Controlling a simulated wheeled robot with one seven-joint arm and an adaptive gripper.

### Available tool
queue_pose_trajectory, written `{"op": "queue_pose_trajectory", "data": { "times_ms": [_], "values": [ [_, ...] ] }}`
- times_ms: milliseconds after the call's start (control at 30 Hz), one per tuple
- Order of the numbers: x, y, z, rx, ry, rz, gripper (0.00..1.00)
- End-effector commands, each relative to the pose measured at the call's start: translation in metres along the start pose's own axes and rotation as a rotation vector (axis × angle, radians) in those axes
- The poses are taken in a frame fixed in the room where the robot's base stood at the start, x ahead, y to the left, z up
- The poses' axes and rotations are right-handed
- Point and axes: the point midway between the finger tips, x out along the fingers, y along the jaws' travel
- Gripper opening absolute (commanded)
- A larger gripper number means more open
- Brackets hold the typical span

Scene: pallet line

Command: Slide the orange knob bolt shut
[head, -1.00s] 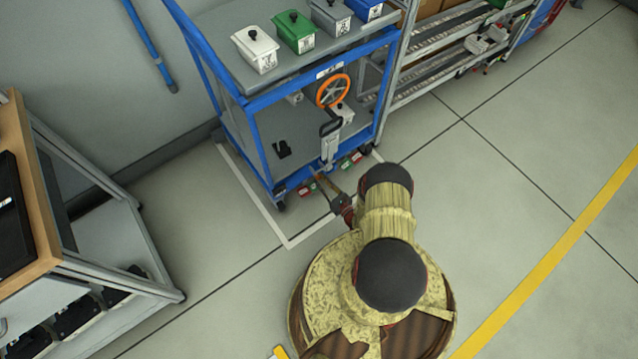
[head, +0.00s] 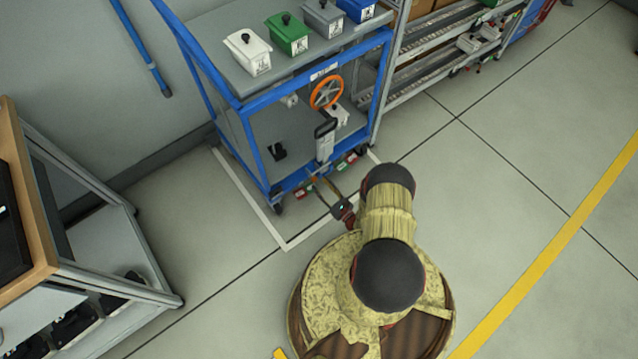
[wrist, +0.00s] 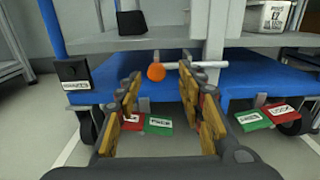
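The orange knob (wrist: 156,71) is a round ball by the left end of a light metal bolt rod (wrist: 205,64), in front of the blue lower frame of the cart (wrist: 245,82) in the wrist view. My gripper (wrist: 158,82) is open, with one finger on the left of the knob and one on the right. The knob appears between or just beyond the fingertips; contact is not visible. In the head view my gripper (head: 322,182) is low at the cart's front edge. The knob cannot be made out there.
Red and green tags hang under the frame at the left (wrist: 158,125) and right (wrist: 268,116). The cart carries an orange handwheel (head: 326,92) and several lidded boxes on top. A workbench (head: 40,200) stands at the left. The floor at right is open.

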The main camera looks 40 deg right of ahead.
Motion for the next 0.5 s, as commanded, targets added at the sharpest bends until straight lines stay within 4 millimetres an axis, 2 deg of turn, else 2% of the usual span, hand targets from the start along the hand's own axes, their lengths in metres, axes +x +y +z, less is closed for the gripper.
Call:
{"op": "queue_pose_trajectory", "data": {
  "times_ms": [33, 200, 500],
  "values": [
    [-0.011, -0.002, 0.000, 0.002, 0.002, -0.006, 0.39],
    [-0.044, -0.003, 0.000, 0.001, 0.000, -0.007, 0.39],
    [-0.084, -0.002, 0.000, 0.000, 0.000, -0.005, 0.39]
  ]
}}
